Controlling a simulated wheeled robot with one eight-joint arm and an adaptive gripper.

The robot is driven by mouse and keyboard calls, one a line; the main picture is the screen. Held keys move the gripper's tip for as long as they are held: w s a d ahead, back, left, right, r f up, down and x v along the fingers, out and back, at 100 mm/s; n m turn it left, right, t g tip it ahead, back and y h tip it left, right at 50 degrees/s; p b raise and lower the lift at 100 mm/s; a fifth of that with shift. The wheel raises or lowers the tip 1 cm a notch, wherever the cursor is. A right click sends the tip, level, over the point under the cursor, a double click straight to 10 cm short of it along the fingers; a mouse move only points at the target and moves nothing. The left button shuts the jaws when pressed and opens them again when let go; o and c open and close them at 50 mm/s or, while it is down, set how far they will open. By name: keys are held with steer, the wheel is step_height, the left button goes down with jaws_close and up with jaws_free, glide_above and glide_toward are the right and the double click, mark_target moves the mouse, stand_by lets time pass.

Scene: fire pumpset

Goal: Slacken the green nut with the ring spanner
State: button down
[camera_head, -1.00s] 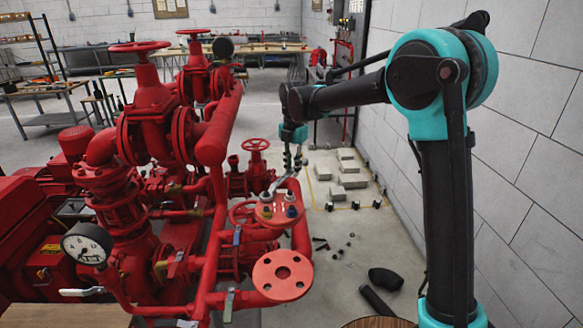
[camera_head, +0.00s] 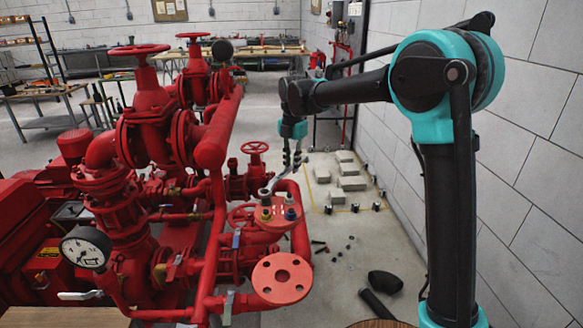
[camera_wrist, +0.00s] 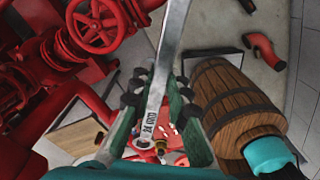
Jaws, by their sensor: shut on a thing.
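My gripper (camera_head: 292,162) hangs fingers down beyond the red flange (camera_head: 277,228); its green fingers show in the wrist view (camera_wrist: 160,88). It is shut on the ring spanner (camera_wrist: 169,55), a silver bar marked 24 that runs lengthwise between the fingers. In the head view the spanner (camera_head: 279,177) slants down-left toward the far side of the flange. Several nuts stand on the flange: a yellowish one (camera_head: 265,214), a blue one (camera_head: 291,214) and greyish ones behind. I cannot make out which is green, nor whether the spanner's ring is around a nut.
Red pump pipes and valves (camera_head: 150,120) fill the left. A red handwheel (camera_head: 255,146) stands left of my gripper. A wooden barrel (camera_wrist: 232,105) shows in the wrist view. Grey blocks (camera_head: 350,183) and small loose parts lie on the floor at right, by the wall.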

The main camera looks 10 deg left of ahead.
steer(key=shift+r, duration=1.35)
